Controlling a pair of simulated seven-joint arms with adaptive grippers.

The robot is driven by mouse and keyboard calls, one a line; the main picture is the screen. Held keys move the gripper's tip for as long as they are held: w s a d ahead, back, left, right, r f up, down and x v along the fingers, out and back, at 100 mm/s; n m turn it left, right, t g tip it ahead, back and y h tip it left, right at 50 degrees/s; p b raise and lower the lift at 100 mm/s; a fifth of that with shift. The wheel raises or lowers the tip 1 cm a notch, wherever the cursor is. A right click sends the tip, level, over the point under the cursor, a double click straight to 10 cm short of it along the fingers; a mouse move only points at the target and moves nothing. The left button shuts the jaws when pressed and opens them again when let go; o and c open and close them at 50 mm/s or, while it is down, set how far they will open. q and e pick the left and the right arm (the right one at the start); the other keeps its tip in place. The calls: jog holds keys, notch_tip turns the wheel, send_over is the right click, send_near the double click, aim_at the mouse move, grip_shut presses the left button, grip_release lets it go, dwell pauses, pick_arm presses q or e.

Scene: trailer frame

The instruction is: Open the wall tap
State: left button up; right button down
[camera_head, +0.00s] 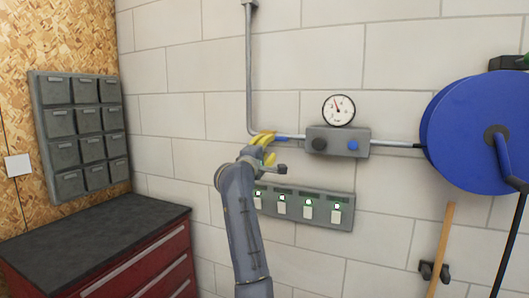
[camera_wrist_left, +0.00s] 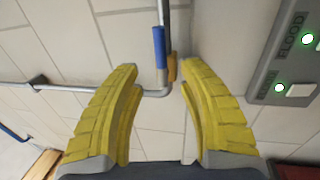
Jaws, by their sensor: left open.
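The wall tap has a blue lever handle (camera_head: 282,138) on the grey pipe, just right of the pipe's bend in the head view. In the left wrist view the blue lever (camera_wrist_left: 160,47) lies along the pipe, with a small brass-coloured part (camera_wrist_left: 172,69) beside it. My left gripper (camera_head: 268,147) is at the wall by the pipe bend, its yellow fingers partly covering the tap. In the wrist view its fingers (camera_wrist_left: 160,70) are apart, with the lever's end and pipe bend showing beyond the gap. I cannot tell whether they touch. My right gripper is not in view.
A grey box with knobs (camera_head: 338,142) and a round gauge (camera_head: 339,110) sit right of the tap. A switch panel (camera_head: 305,207) is below. A blue hose reel (camera_head: 475,130) is at right. A red cabinet (camera_head: 120,250) stands lower left, under wall bins (camera_head: 82,132).

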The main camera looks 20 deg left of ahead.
pick_arm(q)
jog(key=shift+s+f, duration=0.15)
jog(key=shift+s, duration=0.6)
jog(key=shift+s+f, duration=0.1)
jog(key=shift+s, duration=0.6)
jog(key=shift+f, duration=0.1)
